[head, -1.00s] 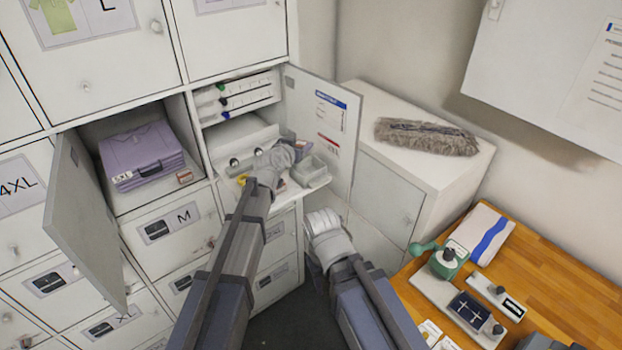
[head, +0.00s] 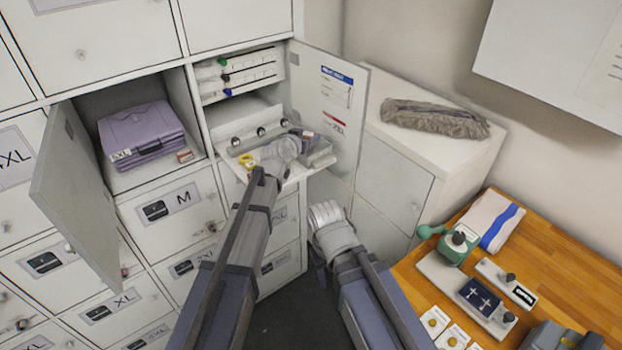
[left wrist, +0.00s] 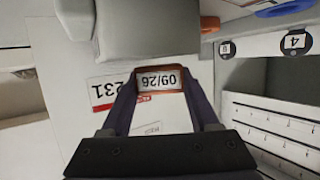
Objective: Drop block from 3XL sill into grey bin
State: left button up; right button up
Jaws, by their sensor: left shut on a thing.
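My left gripper (head: 288,146) is at the open upper compartment, beside the grey bin (head: 320,158) and partly in front of it. In the left wrist view its fingers (left wrist: 158,88) are shut on a small wood-edged block (left wrist: 158,78) with a white face reading 09/26. The held block is hard to make out in the head view. A similar brown block (head: 185,156) lies on the sill of the compartment with folded lilac clothing, by a tag (head: 121,155) that reads 3XL or 5XL. My right gripper (head: 325,214) hangs lower, by the cabinet; its fingertips are unclear.
Open doors stand left (head: 75,185) and right (head: 335,110) of the compartments. A yellow ring (head: 246,160) lies on the shelf, near a row of round numbered knobs. A wooden table (head: 550,250) with stamping tools is at right.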

pick_arm(q)
jog(key=shift+f, duration=0.15)
jog(key=o, duration=1.4)
jog(key=p+v, duration=0.2)
jog(key=v, duration=0.6)
jog(key=shift+p, duration=0.35)
jog(key=shift+w, duration=0.1)
